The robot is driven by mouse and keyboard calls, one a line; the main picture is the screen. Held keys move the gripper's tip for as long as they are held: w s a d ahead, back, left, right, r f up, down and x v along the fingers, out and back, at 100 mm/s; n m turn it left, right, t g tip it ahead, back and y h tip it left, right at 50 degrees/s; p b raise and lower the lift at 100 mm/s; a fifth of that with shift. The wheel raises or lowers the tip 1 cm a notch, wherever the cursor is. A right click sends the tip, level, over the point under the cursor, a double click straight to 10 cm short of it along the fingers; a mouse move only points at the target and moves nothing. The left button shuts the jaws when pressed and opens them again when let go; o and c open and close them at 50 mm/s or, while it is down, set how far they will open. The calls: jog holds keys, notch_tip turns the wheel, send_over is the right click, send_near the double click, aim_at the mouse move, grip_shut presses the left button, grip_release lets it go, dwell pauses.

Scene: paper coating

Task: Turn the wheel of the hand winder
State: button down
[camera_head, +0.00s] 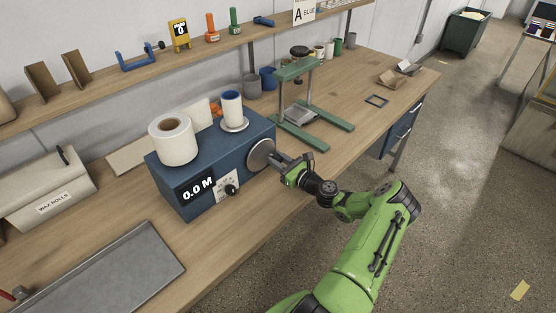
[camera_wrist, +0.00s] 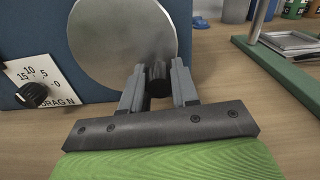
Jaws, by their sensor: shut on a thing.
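The hand winder (camera_head: 213,165) is a dark blue box on the bench, with a "0.0 M" display on its front. Its wheel (camera_head: 261,155) is a round grey disc on the right side; it fills the upper middle of the wrist view (camera_wrist: 122,38). A dark knob (camera_wrist: 159,80) stands out near the wheel's lower right edge. My gripper (camera_wrist: 158,84) is shut on this knob, with one finger on each side. In the head view my gripper (camera_head: 284,163) reaches the wheel from the right. The knob is hidden there.
A large white roll (camera_head: 172,140) and a blue-cored roll (camera_head: 232,109) stand on the winder. A green press frame (camera_head: 312,135) stands just behind and right of my gripper. A grey tray (camera_head: 110,275) lies at front left.

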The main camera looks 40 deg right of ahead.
jog(key=shift+f, duration=0.1)
jog(key=c, duration=0.8)
grip_release()
jog(key=shift+c, duration=0.2)
jog(key=s, duration=1.5)
jog(key=shift+s+d, duration=0.2)
jog(key=shift+s, duration=0.2)
